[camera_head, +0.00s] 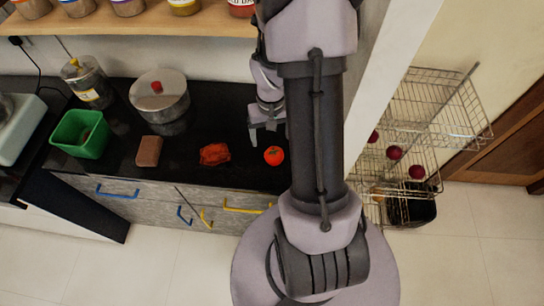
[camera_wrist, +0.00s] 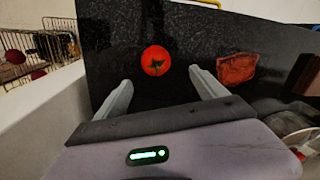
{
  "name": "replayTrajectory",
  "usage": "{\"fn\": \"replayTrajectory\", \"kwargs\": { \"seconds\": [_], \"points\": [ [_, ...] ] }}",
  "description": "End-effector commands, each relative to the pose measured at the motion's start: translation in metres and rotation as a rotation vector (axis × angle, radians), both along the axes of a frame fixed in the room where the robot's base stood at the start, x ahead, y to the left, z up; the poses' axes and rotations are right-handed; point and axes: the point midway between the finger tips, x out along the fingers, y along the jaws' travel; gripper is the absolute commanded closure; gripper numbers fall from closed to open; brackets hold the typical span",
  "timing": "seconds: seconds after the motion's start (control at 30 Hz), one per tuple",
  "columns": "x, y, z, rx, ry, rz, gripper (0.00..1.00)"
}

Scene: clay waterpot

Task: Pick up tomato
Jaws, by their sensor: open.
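The tomato (camera_head: 273,156) is round and red with a green stem top. It sits on the black countertop (camera_head: 235,178) near its front edge. My gripper (camera_head: 265,133) is just left of and behind it in the head view, apart from it. In the wrist view the tomato (camera_wrist: 155,60) lies beyond and between the two spread fingers of my gripper (camera_wrist: 160,95), with nothing between them. My arm hides part of the counter to the right in the head view.
A crumpled red-orange cloth-like item (camera_head: 214,154) lies left of the tomato. Further left are a brown block (camera_head: 149,151), a green bin (camera_head: 80,134) and a lidded steel pot (camera_head: 160,95). A wire rack (camera_head: 420,120) stands right. A wooden shelf (camera_head: 140,20) with jars hangs above.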

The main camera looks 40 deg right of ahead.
Motion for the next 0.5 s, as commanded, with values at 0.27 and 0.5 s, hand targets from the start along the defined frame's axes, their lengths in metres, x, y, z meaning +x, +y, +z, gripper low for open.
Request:
{"fn": "replayTrajectory", "kwargs": {
  "seconds": [0.27, 0.5],
  "points": [
    [-0.001, 0.000, -0.043, 0.000, 0.000, -0.001, 0.18],
    [-0.009, -0.003, -0.086, 0.001, 0.002, -0.001, 0.18]
  ]
}}
